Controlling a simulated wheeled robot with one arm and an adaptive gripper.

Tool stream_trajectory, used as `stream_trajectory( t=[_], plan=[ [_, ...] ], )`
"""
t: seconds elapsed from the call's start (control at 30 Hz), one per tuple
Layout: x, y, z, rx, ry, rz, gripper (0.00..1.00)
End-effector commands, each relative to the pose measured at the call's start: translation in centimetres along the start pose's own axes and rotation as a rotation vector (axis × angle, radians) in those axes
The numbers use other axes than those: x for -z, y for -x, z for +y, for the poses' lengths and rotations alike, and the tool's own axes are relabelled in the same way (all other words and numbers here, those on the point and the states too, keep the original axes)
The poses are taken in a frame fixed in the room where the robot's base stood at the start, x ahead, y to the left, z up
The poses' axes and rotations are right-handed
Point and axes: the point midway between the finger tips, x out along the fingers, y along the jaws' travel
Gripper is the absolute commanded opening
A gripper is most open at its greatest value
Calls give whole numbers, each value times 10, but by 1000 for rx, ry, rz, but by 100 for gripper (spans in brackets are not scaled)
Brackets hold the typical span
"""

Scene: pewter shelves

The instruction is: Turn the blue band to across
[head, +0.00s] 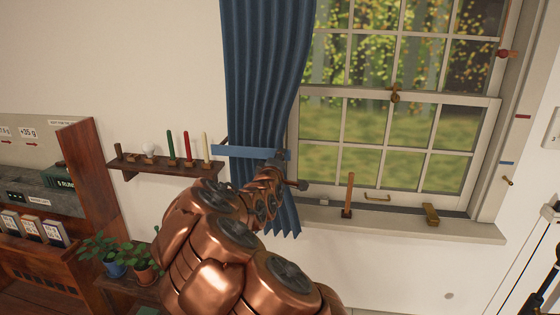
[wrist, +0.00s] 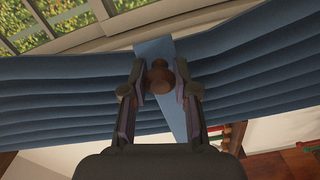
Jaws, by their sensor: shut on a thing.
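The blue band (head: 238,151) is a flat, lighter blue strip lying nearly level across the gathered dark blue curtain (head: 262,70). In the wrist view the band (wrist: 153,49) runs across the curtain's folds (wrist: 70,95), slightly tilted. A round brown knob (wrist: 160,83) sits on the band between my two fingers. My gripper (wrist: 159,80) is shut on this knob. In the head view my gripper (head: 277,160) is at the right part of the band, and my arm hides the curtain below it; the knob cannot be made out there.
The sash window (head: 395,120) is right of the curtain. Its sill (head: 400,222) bears an upright wooden peg (head: 348,195) and a brass piece (head: 431,214). A small wall shelf (head: 175,170) with several candles stands close on the left. Potted plants (head: 143,260) are lower left.

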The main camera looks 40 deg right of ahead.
Motion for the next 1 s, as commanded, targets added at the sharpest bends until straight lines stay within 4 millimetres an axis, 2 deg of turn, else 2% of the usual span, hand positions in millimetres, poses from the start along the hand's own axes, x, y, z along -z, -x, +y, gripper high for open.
stream_trajectory(
  t=[0.03,0.27,0.3,0.53,0.87,1.0],
  plan=[
    [5,0,4,-9,2,10,0],
    [5,0,6,-11,1,11,0],
    [5,0,6,-12,0,11,30],
    [4,0,5,-9,0,9,54],
    [2,1,3,-6,0,5,55],
    [2,8,2,-4,2,4,55]
  ],
)
